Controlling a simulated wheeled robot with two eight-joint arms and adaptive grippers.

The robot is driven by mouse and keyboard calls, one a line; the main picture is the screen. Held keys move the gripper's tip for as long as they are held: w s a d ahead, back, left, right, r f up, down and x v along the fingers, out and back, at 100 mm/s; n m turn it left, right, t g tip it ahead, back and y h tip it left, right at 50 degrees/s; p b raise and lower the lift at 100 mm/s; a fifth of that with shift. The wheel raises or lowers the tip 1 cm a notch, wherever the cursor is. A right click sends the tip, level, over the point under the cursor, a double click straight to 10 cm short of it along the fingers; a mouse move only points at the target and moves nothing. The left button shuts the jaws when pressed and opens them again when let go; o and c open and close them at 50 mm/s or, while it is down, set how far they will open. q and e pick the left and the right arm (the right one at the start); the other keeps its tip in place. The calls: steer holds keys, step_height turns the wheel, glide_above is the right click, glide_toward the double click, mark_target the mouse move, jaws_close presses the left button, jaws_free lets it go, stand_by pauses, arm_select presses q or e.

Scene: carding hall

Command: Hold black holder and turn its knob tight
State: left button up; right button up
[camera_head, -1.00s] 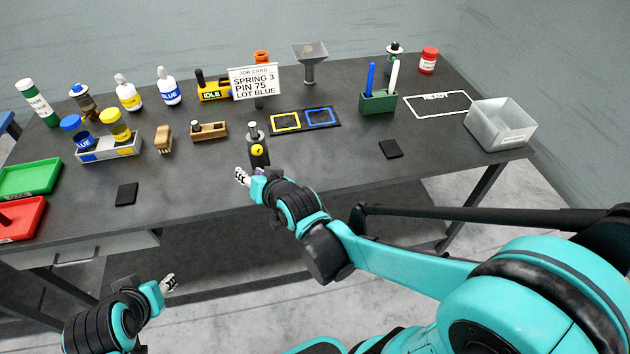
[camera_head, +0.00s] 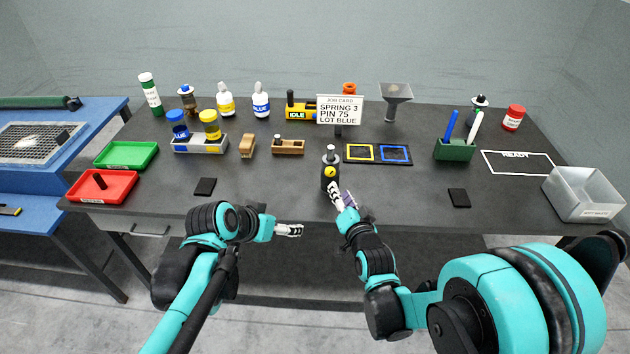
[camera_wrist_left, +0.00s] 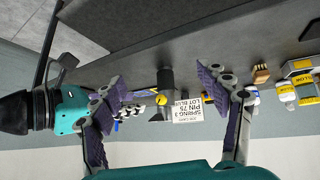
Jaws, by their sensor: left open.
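The black holder (camera_head: 329,182) stands upright near the table's front edge, with a pale top and a yellow knob (camera_head: 330,171) on its front. My right gripper (camera_head: 334,189) is at the holder's lower front, just below the knob; whether it touches or grips the holder is unclear. My left gripper (camera_head: 289,230) is open and empty, in front of the table edge, left of and below the holder. In the left wrist view, the holder (camera_wrist_left: 166,80) and its knob (camera_wrist_left: 161,99) appear between my spread left fingers, farther off, with my right gripper beside them.
A job card (camera_head: 339,109) stands behind the holder. A black tray with yellow and blue frames (camera_head: 377,153) lies to its right. Dark pads (camera_head: 205,187) and (camera_head: 459,198) lie left and right near the front.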

arm_select(q)
steer(key=w+d+f+m+h, duration=0.2)
steer(key=w+d+m+h, duration=0.15)
steer(key=w, duration=1.05)
steer(key=m+t+h, duration=0.2)
steer(key=h, duration=0.1)
glide_toward(323, 178)
steer(key=x, duration=0.5)
steer(key=shift+d+r, duration=0.15)
steer(key=shift+d, duration=0.05)
steer(key=shift+w+d+f+m, duration=0.25)
steer(key=shift+w+f, duration=0.05)
steer(key=x, duration=0.7)
jaws_close()
